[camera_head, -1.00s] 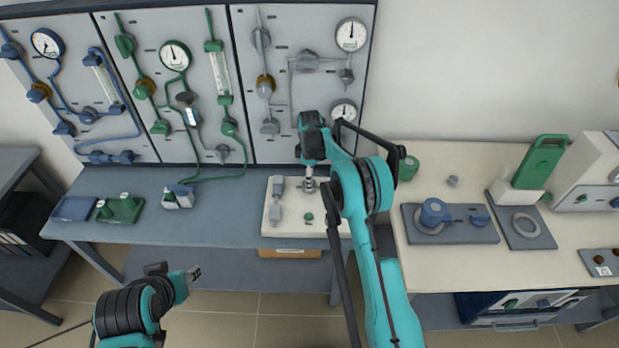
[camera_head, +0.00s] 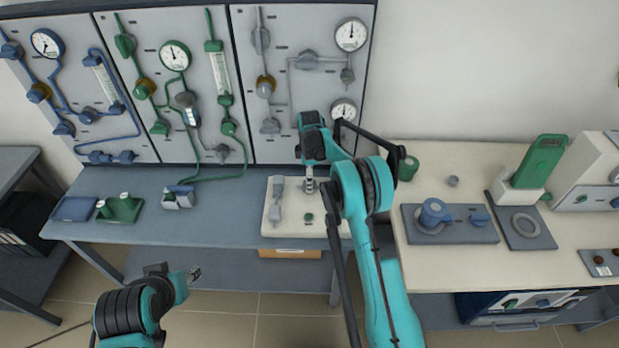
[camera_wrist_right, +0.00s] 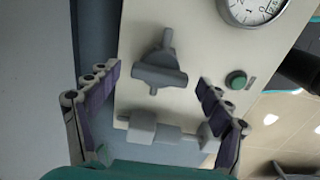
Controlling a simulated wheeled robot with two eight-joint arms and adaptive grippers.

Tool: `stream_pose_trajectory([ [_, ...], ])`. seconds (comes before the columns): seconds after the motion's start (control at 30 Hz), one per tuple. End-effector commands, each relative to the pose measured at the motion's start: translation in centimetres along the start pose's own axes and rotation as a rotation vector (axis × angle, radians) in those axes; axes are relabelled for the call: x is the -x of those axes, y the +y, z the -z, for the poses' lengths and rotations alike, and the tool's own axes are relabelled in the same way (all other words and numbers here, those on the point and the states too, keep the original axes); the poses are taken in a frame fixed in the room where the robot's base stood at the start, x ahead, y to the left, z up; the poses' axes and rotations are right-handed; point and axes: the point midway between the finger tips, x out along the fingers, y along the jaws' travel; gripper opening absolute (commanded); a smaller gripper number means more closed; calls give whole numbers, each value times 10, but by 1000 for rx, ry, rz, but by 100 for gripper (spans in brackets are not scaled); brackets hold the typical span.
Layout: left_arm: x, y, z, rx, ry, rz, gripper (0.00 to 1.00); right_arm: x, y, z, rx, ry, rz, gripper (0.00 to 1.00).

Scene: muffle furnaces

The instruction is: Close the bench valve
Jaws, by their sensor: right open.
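A pale plate (camera_head: 290,228) lies on the blue-grey bench, with grey fittings (camera_head: 276,200) along its left side and a green button (camera_head: 308,217). In the right wrist view, a grey T-shaped handle (camera_wrist_right: 160,74), which looks like the bench valve, stands on the plate (camera_wrist_right: 205,30). My right gripper (camera_wrist_right: 158,82) is open, its fingers apart to either side of the handle, with nothing held. In the head view my right arm reaches over the plate and partly hides it. My left gripper (camera_head: 195,273) is low at the left, in front of the bench; its fingers are too small to judge.
A round gauge (camera_wrist_right: 252,8), a grey block fitting (camera_wrist_right: 160,135) and the green button (camera_wrist_right: 236,80) surround the handle. A panel with pipes (camera_head: 300,95) stands behind the bench. Blue (camera_head: 75,208) and green (camera_head: 120,208) items lie left. A pale counter (camera_head: 450,265) holds equipment right.

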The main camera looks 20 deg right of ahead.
Motion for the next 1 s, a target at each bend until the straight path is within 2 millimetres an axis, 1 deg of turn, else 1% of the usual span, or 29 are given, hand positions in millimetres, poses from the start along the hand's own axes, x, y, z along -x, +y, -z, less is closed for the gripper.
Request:
stream_pose_trajectory([
  [0.07, 0, 0, 0, 0, 0, 0, 40, 3, 0, 0, 0, 0, 0, 79],
  [0.17, 0, 0, 0, 0, 0, 0, 40, 13, 0, 0, 0, 0, 0, 79],
  [0.27, 0, 0, 0, 0, 0, 0, 40, 31, 0, 0, 0, 0, 0, 79],
  [0.5, 0, 0, 0, 0, 0, 0, 40, 84, 0, 0, 0, 0, 0, 79],
  [0.63, 0, 0, 0, 0, 0, 0, 40, 105, 0, 0, 0, 0, 0, 79],
  [0.7, 0, 0, 0, 0, 0, 0, 40, 112, 0, 0, 0, 0, 0, 79],
  [0.8, 0, 0, 0, 0, 0, 0, 40, 118, 0, 0, 0, 0, 0, 79],
  [1.0, 0, 0, 0, 0, 0, 0, 40, 120, 0, 0, 0, 0, 0, 79],
])
